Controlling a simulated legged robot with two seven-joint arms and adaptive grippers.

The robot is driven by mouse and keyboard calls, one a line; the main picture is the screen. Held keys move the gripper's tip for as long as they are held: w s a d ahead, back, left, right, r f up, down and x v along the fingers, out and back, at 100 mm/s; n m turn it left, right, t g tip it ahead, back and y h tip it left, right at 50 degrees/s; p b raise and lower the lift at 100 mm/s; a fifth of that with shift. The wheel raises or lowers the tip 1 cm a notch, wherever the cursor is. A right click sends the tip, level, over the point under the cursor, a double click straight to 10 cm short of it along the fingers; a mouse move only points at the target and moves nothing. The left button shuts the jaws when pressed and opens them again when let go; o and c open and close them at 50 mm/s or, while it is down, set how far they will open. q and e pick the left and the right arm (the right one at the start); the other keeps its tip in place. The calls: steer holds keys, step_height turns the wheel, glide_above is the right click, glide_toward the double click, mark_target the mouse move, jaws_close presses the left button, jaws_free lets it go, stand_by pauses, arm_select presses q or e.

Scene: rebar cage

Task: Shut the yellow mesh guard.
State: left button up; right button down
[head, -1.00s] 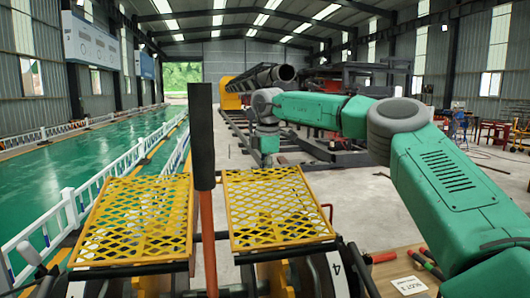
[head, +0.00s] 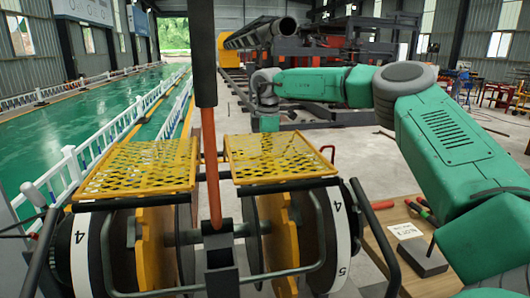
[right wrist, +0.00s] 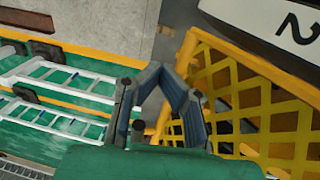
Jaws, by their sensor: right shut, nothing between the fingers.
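The yellow mesh guard shows in the head view as a left panel (head: 140,168) and a right panel (head: 280,160). An upright lever with a black grip (head: 201,50) and an orange shaft (head: 209,165) stands between them. Both panels lie raised over dark numbered wheels. My right arm reaches in from the right. My right gripper (right wrist: 160,72) is shut and empty in the right wrist view, beside yellow mesh (right wrist: 250,95). In the head view it sits beyond the right panel's far edge, its fingertips hidden. I cannot tell whether it touches the mesh. My left gripper is not in view.
A wooden bench (head: 400,230) with red-handled tools and a white card (head: 405,230) stands at the right. White railings (head: 75,165) line a green floor at the left. A dark tube frame (head: 110,260) crosses in front of the wheels.

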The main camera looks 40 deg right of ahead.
steer(key=shift+s+f, duration=0.25)
steer(key=shift+f, duration=0.15)
step_height(320, 180, up, 13)
steer(key=shift+s+a+f, duration=0.2)
steer(key=shift+s+a, duration=0.1)
steer(key=shift+d, duration=0.1)
